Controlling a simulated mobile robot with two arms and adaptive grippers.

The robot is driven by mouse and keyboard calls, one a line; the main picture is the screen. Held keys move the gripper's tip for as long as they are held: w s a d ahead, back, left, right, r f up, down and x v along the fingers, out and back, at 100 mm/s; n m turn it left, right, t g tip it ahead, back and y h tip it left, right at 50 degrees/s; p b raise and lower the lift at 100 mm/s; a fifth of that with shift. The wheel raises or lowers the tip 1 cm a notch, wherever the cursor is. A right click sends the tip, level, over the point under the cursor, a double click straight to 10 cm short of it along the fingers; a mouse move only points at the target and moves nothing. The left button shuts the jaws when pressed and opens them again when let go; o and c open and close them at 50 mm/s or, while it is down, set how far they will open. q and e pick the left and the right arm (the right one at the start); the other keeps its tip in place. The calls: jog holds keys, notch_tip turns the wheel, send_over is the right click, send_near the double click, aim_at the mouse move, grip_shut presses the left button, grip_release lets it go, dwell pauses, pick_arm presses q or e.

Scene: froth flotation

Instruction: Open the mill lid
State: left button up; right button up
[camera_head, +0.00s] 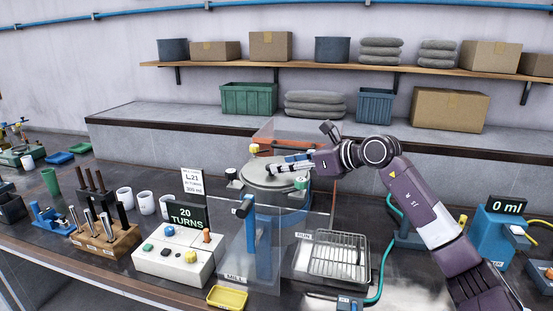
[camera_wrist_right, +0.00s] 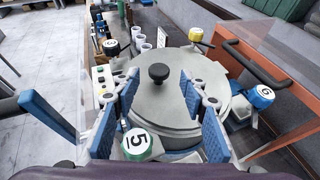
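The mill (camera_head: 262,218) stands on the bench behind a clear guard, with its round grey lid (camera_head: 257,178) on top. In the right wrist view the lid (camera_wrist_right: 168,102) fills the middle, with a dark round knob (camera_wrist_right: 158,73) near its centre. Clamps with numbered caps sit around the rim, including a green one marked 5 (camera_wrist_right: 138,143) and a blue one marked 6 (camera_wrist_right: 262,92). My right gripper (camera_head: 272,170) is over the lid. Its blue finger pads (camera_wrist_right: 145,95) are spread apart with the knob seen between them; contact cannot be told. My left gripper is not in view.
A control box (camera_head: 172,262) with a 20 TURNS display stands left of the mill. A wire rack (camera_head: 335,257) and a yellow tray (camera_head: 228,297) lie in front. A tool block (camera_head: 108,238) is at left, a blue 0 ml device (camera_head: 493,240) at right.

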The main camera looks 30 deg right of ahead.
aim_at(276, 177)
jog(key=p+x, duration=0.1)
jog(key=x, duration=0.2)
jog(key=shift+w+a+f, duration=0.1)
jog(key=shift+w+a, duration=0.1)
jog(key=shift+w, duration=0.1)
jog(key=shift+w+f, duration=0.1)
jog(key=shift+w, duration=0.05)
jog(key=c, duration=1)
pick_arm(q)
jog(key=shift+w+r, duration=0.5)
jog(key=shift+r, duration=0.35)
pick_arm(e)
grip_shut()
